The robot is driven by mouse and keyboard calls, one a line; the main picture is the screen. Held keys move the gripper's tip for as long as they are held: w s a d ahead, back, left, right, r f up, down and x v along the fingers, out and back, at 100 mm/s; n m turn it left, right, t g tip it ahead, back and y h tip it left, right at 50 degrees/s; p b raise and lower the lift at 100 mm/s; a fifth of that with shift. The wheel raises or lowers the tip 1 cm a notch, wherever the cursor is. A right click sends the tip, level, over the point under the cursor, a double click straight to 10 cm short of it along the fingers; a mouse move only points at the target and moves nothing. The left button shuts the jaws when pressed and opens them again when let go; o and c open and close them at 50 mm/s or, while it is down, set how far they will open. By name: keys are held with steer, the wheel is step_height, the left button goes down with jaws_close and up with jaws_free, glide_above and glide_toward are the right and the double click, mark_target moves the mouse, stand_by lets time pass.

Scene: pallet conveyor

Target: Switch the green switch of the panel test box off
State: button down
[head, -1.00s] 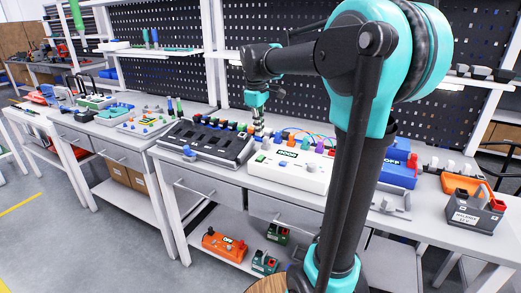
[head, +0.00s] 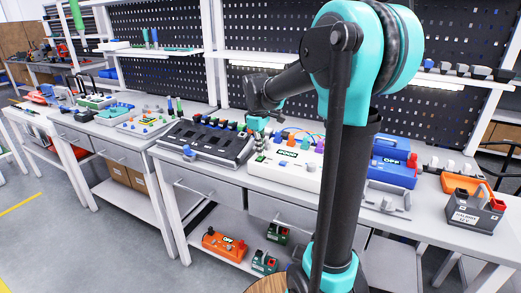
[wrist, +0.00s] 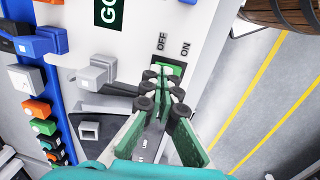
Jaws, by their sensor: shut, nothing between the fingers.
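The panel test box is a white box (head: 303,180) with a dark green label, coloured knobs and wires, on the middle workbench. In the wrist view its white face (wrist: 205,30) fills the upper middle. The green switch (wrist: 174,69) sits there below the printed words OFF and ON. My gripper (wrist: 157,77) is shut and empty, its fingertips at the left, OFF side of the switch and partly covering it. I cannot tell whether they touch it or which way it is tipped. In the head view my gripper (head: 260,154) is low over the box's left end.
A black slotted tray (head: 207,147) stands close left of the box, and a blue box (head: 392,172) to its right. A grey box with red and black terminals (head: 474,212) is at the right bench end. A perforated back panel (head: 290,52) rises behind.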

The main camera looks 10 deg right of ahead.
mark_target(259, 159)
steer(key=shift+w+d+f, duration=0.1)
steer(key=shift+f, duration=0.15)
steer(key=shift+s+a, duration=0.5)
steer(key=shift+s, duration=0.15)
steer(key=shift+r, duration=0.15)
steer(key=shift+r, duration=0.3)
step_height(259, 159, up, 13)
steer(key=s+a, duration=0.1)
steer(key=shift+s, duration=0.2)
steer(key=shift+w+d+r, duration=0.3)
steer(key=shift+w+d, duration=0.2)
